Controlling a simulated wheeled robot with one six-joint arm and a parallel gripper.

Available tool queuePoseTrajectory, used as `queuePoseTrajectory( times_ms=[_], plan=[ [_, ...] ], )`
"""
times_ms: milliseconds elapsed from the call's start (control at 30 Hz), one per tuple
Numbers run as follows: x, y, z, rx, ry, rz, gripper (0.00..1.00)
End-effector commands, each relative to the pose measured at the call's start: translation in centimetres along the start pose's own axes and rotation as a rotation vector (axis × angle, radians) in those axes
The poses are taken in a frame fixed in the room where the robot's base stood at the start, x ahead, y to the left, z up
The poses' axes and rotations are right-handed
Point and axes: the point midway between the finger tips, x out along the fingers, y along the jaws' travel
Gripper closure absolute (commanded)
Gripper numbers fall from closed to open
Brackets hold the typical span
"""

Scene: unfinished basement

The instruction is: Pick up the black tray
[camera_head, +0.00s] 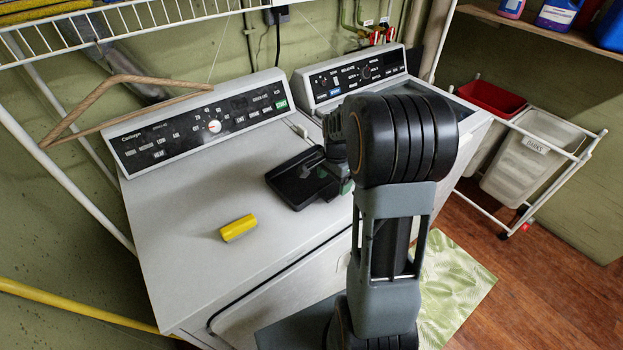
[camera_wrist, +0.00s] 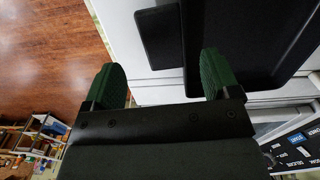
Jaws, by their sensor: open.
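The black tray (camera_head: 287,188) lies flat on the white top of the left machine (camera_head: 180,215), close to the gap between the two machines. It has a raised rim, and some darker shapes show inside it. My gripper (camera_head: 340,176) is at the tray's right side, partly hidden by my own arm. In the wrist view the tray (camera_wrist: 250,40) fills the upper right. My gripper (camera_wrist: 163,82) is open, with two green fingers spread. A black flat part of the tray shows between and beyond the fingertips. I cannot tell whether a finger touches it.
Control panels (camera_head: 205,122) stand behind, with a wooden hanger (camera_head: 90,100) against the left one. A second machine (camera_head: 455,100) is at the right. Bins (camera_head: 530,155) stand beyond it. The left machine's front top is mostly clear.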

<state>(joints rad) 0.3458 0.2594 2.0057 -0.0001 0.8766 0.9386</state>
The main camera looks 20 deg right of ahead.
Motion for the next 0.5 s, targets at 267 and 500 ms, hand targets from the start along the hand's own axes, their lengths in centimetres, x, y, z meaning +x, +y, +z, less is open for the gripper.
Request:
queuePoseTrajectory(
  times_ms=[267,500],
  plan=[
    [2.7,-0.4,0.0,-0.001,-0.003,0.004,0.18],
    [5.1,-0.5,0.0,-0.001,-0.001,0.001,0.18]
  ],
)
